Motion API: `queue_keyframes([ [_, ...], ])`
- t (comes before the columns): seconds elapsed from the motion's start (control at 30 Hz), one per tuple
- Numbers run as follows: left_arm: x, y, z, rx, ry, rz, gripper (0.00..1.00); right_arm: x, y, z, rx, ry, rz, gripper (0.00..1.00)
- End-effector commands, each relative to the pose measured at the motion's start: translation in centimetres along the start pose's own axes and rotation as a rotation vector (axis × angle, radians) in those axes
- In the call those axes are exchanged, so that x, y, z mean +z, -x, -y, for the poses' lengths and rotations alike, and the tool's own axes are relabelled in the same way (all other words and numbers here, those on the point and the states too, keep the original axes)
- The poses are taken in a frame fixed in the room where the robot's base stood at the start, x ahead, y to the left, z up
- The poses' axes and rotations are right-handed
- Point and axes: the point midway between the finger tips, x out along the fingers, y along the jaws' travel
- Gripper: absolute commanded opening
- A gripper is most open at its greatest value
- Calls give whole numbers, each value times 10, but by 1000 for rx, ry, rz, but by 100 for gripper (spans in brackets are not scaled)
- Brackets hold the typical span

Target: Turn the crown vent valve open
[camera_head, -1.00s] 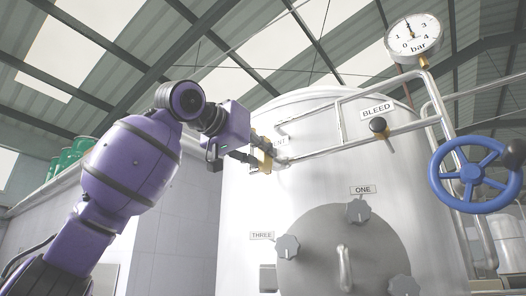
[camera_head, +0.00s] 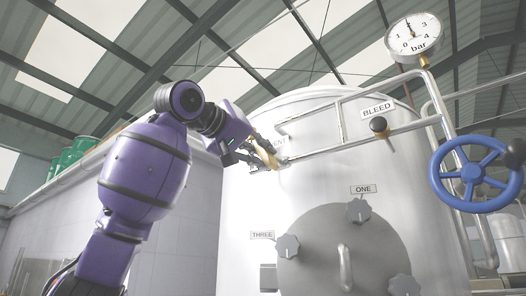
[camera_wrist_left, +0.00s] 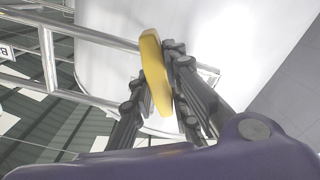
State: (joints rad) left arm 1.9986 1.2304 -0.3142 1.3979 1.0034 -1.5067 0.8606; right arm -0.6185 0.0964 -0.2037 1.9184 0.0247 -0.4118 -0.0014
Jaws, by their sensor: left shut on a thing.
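The crown vent valve's yellow handle (camera_head: 267,157) sits at the left end of a pipe on the upper side of the white tank. It is tilted in the head view, and its long bar (camera_wrist_left: 153,68) shows in the wrist view between dark fingers. My left gripper (camera_head: 257,155) is shut on this handle; its fingers (camera_wrist_left: 162,80) lie along both sides of it. The VENT label (camera_head: 280,141) behind is partly hidden. My right gripper is in neither view.
The tank (camera_head: 245,220) fills the middle. Pipe rails (camera_head: 340,146) run right from the valve to the BLEED knob (camera_head: 378,125), a pressure gauge (camera_head: 413,37) reading near 1 to 2 and a blue handwheel (camera_head: 471,174). Grey knobs labelled ONE (camera_head: 358,210) and THREE (camera_head: 287,246) sit lower.

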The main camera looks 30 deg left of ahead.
Motion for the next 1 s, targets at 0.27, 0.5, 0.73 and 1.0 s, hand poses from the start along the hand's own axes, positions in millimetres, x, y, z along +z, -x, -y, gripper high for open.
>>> queue_keyframes([
  [0.27, 1, 0, 1, 1, 265, 2, 0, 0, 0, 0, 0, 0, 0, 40],
  [0.5, 1, 0, 2, 3, 493, 2, 0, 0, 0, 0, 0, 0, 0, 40],
  [0.73, 2, 0, 4, 1, 704, 1, 0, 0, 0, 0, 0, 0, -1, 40],
  [1.0, 3, 0, 4, 1, 906, 1, 0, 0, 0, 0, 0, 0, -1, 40],
])
